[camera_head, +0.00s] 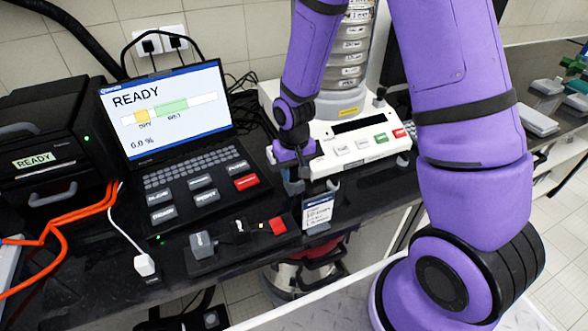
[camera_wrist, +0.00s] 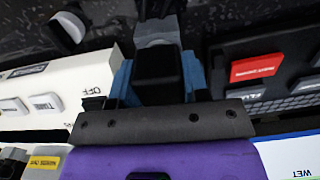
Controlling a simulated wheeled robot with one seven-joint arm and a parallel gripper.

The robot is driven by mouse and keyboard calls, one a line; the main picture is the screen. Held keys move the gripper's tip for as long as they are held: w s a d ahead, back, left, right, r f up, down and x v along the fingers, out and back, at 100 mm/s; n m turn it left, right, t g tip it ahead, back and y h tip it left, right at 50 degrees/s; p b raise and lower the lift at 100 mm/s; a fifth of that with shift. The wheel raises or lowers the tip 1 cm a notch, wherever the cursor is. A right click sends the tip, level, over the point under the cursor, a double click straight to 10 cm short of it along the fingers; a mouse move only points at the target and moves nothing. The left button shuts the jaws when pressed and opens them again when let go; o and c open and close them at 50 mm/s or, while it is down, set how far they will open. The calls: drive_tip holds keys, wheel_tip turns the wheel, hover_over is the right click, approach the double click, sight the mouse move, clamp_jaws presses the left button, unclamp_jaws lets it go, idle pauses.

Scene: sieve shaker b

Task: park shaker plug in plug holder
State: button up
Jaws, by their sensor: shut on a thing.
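My gripper (camera_head: 295,170) is at the front of the white sieve shaker (camera_head: 362,146), over the dark bench. In the wrist view my gripper (camera_wrist: 160,82) has its blue fingers shut on both sides of a black block, which I take as the shaker plug (camera_wrist: 158,66). A grey part (camera_wrist: 157,28) lies just beyond the black block; whether it belongs to the plug or to the plug holder I cannot tell. In the head view a small grey piece (camera_head: 293,187) shows under the fingers, and the plug itself is mostly hidden there.
A laptop reading READY (camera_head: 165,108) stands left of my gripper. A label card (camera_head: 318,212) stands close in front. A dark strip with a grey block (camera_head: 202,244) and a red piece (camera_head: 278,226) lies at the bench edge. A white plug (camera_head: 144,264) lies left.

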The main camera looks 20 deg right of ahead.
drive_tip(key=shift+f, duration=0.45)
idle(0.3)
drive_tip(key=o, duration=1.3)
wheel_tip(320, 180, up, 11)
drive_tip(key=shift+f, duration=0.1)
drive_tip(key=shift+r, duration=0.25)
drive_tip(key=s+d+r+t, duration=0.15)
drive_tip(key=s+r, duration=0.25)
drive_tip(key=r, duration=0.4)
drive_tip(key=s+d+r+t, duration=0.1)
drive_tip(key=s+d+r, duration=0.25)
drive_tip(key=r, duration=0.45)
drive_tip(key=s+r+t, duration=0.1)
drive_tip(key=s+r, duration=0.1)
drive_tip(key=s, duration=0.2)
drive_tip(key=s+d+r, duration=0.1)
drive_tip(key=s+r, duration=0.2)
drive_tip(key=s, duration=0.2)
drive_tip(key=s+d+r+t, duration=0.1)
drive_tip(key=s+r, duration=0.1)
drive_tip(key=s, duration=0.2)
drive_tip(key=shift+s+r+t, duration=0.3)
drive_tip(key=shift+r+t, duration=0.05)
drive_tip(key=shift+r, duration=0.05)
